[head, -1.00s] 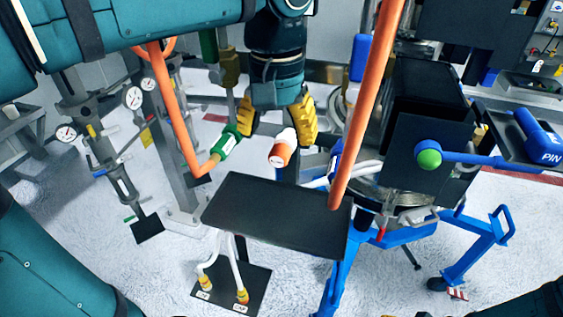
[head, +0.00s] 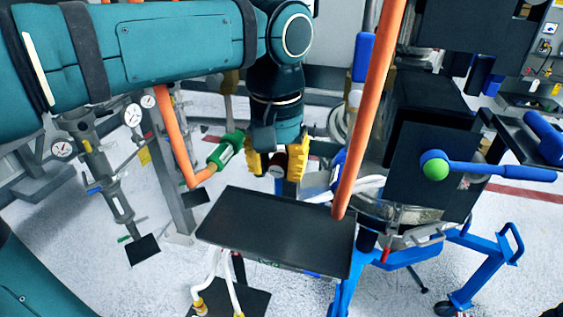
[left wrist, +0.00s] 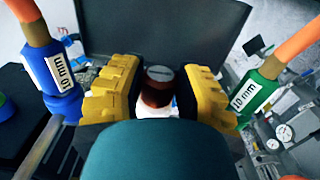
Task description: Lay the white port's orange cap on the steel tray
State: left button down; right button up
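The orange cap (head: 277,161), dark and shaded, is between the yellow fingers of my left gripper (head: 278,160) in the head view. In the left wrist view the cap (left wrist: 158,85) shows between the fingers of the left gripper (left wrist: 158,92), with a white part (left wrist: 156,110) against it, seemingly the white port. The fingers are apart, with narrow gaps beside the cap; I see no clear grip. The steel tray (head: 275,232), a dark, bare plate, lies below and in front of the gripper. It also shows in the left wrist view (left wrist: 170,25). My right gripper is not in view.
An orange hose with a green connector (head: 226,151) is just left of the gripper. Another orange hose (head: 368,110) rises on the right, in front of the blue-framed machine (head: 395,260). A blue connector (left wrist: 62,88) shows in the left wrist view. Gauge stands (head: 105,180) are at left.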

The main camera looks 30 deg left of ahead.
pick_arm(q)
jog(key=shift+s+f, duration=0.1)
jog(key=shift+f, duration=0.05)
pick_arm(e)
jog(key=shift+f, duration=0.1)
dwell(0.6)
pick_arm(q)
jog(key=shift+s+d, duration=0.25)
jog(key=shift+s, duration=0.75)
jog(key=shift+s+d, duration=0.25)
jog(key=shift+s, duration=0.75)
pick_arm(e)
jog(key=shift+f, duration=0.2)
pick_arm(q)
jog(key=shift+b, duration=0.3)
jog(key=b, duration=1.1)
send_near(272, 245)
jog(key=shift+f, duration=3.55)
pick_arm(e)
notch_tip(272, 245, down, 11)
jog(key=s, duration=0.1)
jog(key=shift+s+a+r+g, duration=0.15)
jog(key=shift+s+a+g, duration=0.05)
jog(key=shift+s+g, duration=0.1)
